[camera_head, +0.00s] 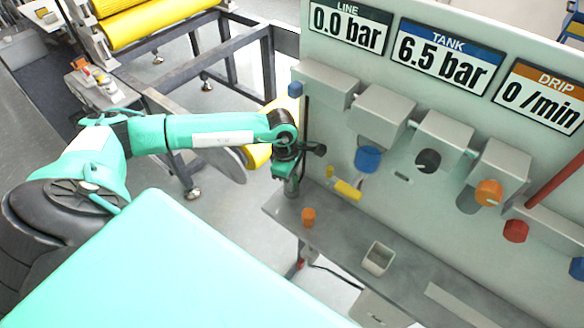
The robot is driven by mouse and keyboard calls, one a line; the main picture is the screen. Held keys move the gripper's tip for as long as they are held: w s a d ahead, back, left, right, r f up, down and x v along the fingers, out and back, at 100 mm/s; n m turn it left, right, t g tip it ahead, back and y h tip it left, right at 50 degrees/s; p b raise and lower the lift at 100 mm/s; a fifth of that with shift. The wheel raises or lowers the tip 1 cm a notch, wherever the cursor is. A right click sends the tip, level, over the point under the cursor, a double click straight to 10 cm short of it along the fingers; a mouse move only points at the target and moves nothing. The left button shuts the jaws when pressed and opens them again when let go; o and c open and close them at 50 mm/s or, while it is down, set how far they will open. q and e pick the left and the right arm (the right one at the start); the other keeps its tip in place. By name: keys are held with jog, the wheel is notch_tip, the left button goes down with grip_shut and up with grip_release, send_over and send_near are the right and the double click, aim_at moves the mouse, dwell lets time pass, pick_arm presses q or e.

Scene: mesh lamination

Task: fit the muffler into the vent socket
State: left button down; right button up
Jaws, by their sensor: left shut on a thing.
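My left gripper (290,182) points down in front of the panel's left part, above the bench's left end. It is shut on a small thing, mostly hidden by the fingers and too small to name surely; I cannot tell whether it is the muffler. A small orange cup-shaped piece (308,217) stands on the bench just right of and below the gripper. No part is clearly marked as the vent socket. My right gripper is not in view.
The panel (335,130) carries grey blocks, a blue cylinder (367,158), a yellow handle (347,190), an orange knob (488,192) and a red knob (515,230). A pale open box (377,258) stands on the grey bench (335,236). The bench between cup and box is clear.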

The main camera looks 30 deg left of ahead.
pick_arm(q)
jog(key=shift+f, duration=0.25)
jog(key=c, duration=1.1)
grip_release()
jog(key=shift+r, duration=0.1)
jog(key=r+b, duration=0.1)
jog(key=r, duration=0.3)
jog(key=a+r+b, duration=0.1)
jog(key=r, duration=0.1)
jog(key=shift+s+r+b, duration=0.1)
jog(key=shift+r+b, duration=0.15)
jog(key=shift+b, duration=0.1)
jog(key=shift+a+r, duration=0.1)
jog(key=shift+r, duration=0.35)
